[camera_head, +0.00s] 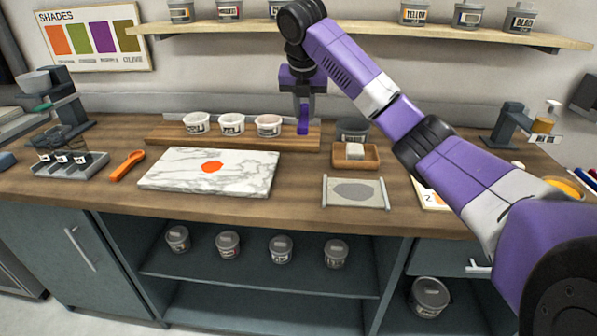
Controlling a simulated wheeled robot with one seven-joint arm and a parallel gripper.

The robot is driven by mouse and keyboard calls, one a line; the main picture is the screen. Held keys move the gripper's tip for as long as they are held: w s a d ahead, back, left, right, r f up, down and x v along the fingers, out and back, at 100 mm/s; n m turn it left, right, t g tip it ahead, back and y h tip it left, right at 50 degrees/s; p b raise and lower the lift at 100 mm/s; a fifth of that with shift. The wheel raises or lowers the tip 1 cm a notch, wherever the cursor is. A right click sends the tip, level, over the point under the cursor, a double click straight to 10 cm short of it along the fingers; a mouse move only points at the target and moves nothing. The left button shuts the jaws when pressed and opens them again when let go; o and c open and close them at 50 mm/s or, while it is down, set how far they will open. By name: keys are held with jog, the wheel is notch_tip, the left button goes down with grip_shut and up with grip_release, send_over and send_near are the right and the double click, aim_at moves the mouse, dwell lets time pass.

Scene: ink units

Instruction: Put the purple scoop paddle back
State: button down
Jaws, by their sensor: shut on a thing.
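The purple scoop paddle (303,121) hangs upright below my gripper (303,101). My gripper points down and is shut on the paddle's upper end. The paddle's lower end is at the right end of the low wooden riser (225,143), just right of the white tubs. I cannot tell whether it touches the riser.
Three white tubs, the rightmost (268,125) close to the paddle, stand on the riser. A dark tub (352,129) and a small wooden tray (370,161) lie to the right. A marble slab (180,180) and an orange paddle (127,166) are in front left.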

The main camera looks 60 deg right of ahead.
aim_at(304, 177)
notch_tip(304, 177, down, 19)
jog(key=shift+r, duration=0.1)
jog(key=c, duration=1.3)
grip_release()
jog(key=shift+o, duration=0.2)
jog(key=v, duration=1.2)
jog(key=shift+p, duration=0.4)
jog(key=shift+w, duration=0.1)
